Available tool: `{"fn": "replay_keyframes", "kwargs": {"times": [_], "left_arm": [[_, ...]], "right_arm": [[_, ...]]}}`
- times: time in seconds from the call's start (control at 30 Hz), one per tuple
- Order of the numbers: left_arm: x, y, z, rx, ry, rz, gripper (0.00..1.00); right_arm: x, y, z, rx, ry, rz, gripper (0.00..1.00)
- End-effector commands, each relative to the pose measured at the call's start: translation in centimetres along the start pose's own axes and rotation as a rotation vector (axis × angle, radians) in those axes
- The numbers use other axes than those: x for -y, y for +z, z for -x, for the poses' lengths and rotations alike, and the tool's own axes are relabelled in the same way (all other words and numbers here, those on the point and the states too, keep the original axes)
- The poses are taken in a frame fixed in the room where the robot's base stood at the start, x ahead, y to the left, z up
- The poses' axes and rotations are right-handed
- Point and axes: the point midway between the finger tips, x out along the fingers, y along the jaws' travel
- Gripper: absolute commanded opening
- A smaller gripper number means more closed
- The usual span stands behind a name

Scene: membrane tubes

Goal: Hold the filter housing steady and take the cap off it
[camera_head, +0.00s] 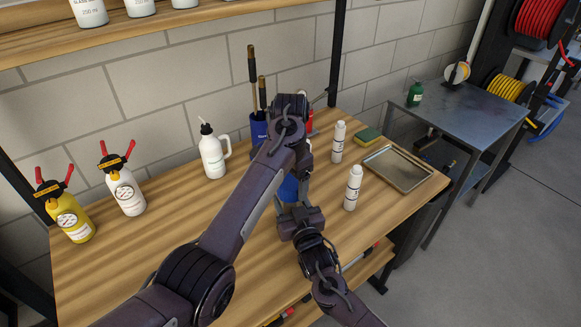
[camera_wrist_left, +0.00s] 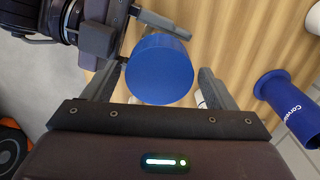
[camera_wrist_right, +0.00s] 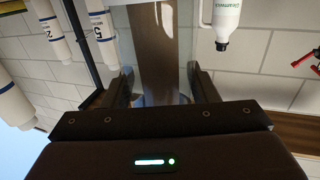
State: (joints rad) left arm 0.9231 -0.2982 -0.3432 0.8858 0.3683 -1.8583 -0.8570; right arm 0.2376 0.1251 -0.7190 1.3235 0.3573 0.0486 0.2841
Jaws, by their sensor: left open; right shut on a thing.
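The filter housing with its blue cap (camera_wrist_left: 160,72) shows from above in the left wrist view, flat round end up; the lower body is mostly hidden. A little blue of it (camera_head: 288,187) shows in the head view between the two arms. My left gripper (camera_wrist_left: 158,68) comes from above and is open, one finger on each side of the blue top; I cannot tell if they touch it. My right gripper (camera_head: 292,198) comes in from the front and is shut on the housing, below the blue top.
A blue cup (camera_head: 258,128) with brushes and a white squirt bottle (camera_head: 212,152) stand behind. Two white bottles (camera_head: 338,142) (camera_head: 353,188), a sponge (camera_head: 368,136) and a metal tray (camera_head: 397,168) are at right. Yellow (camera_head: 65,212) and white (camera_head: 123,188) handled bottles stand left. Wood between is clear.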

Motion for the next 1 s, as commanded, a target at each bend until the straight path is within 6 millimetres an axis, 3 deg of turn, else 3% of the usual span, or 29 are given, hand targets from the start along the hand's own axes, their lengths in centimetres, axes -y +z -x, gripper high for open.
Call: {"fn": "replay_keyframes", "kwargs": {"times": [0.2,0.47,0.83,0.87,1.0], "left_arm": [[0.0,0.0,-1.7,0.0,0.001,0.0,0.79],[0.0,0.0,-1.8,-0.001,0.0,0.0,0.79],[0.0,0.0,-1.8,-0.001,-0.001,0.0,0.34],[0.0,0.0,-1.8,-0.001,-0.001,0.0,0.65],[0.0,0.0,-1.8,-0.001,-0.001,0.0,0.83]], "right_arm": [[0.0,-0.2,-0.1,-0.003,0.0,-0.001,0.0],[0.0,-0.2,0.0,-0.003,0.0,0.0,0.0],[0.0,-0.2,0.0,-0.003,0.0,-0.001,0.0],[0.0,-0.2,0.0,-0.003,0.0,-0.001,0.0],[0.0,-0.2,0.0,-0.003,0.0,-0.001,0.0]]}}
